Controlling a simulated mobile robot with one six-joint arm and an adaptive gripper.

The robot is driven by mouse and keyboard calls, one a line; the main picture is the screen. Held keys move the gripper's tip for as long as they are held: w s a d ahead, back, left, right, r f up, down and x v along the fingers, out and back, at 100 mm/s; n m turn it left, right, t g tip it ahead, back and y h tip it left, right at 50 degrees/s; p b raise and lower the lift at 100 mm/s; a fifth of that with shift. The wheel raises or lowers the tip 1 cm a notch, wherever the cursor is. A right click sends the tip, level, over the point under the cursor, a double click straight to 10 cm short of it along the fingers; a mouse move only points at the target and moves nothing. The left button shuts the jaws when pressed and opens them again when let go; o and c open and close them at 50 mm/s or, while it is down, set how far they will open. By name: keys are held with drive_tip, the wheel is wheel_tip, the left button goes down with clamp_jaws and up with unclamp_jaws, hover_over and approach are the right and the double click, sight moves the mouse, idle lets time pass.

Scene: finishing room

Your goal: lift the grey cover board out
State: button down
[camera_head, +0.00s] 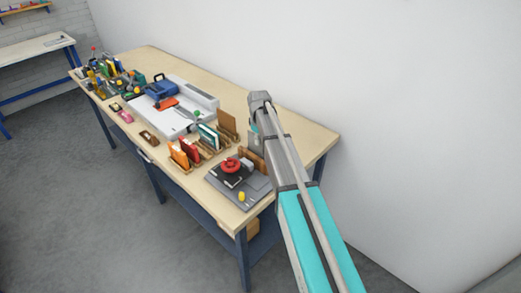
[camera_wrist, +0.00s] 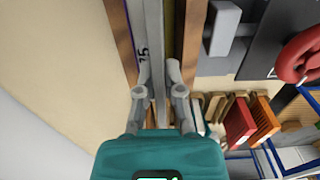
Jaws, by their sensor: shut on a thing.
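The grey cover board (camera_wrist: 155,50) is seen edge-on in the wrist view, running up the picture between two brown wooden pieces. My gripper (camera_wrist: 158,75) is shut on it, one finger on each side. In the head view my gripper (camera_head: 255,128) is at the right part of the workbench, largely hidden by my own arm. A grey patch (camera_head: 255,144) under it looks like the board, beside a brown wooden rack (camera_head: 251,160). I cannot tell how far the board stands clear of the rack.
A grey plate (camera_head: 254,190) with a red ring (camera_head: 231,165) lies in front on the workbench (camera_head: 300,140). Racks with orange, red and green boards (camera_head: 190,150) stand to the left, then a white machine (camera_head: 190,100). The white wall is close behind. The bench's right end is clear.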

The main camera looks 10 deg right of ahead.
drive_tip(key=shift+r, duration=0.15)
wheel_tip(320, 180, up, 3)
drive_tip(key=p, duration=0.3)
drive_tip(key=s+a+r+p, duration=0.2)
drive_tip(key=s+r+p, duration=0.7)
drive_tip(key=s, duration=0.4)
drive_tip(key=shift+s+r+p, duration=0.35)
drive_tip(key=shift+s+p, duration=0.05)
drive_tip(key=shift+p, duration=0.1)
drive_tip(key=shift+a+f, duration=0.1)
drive_tip(key=shift+f, duration=0.05)
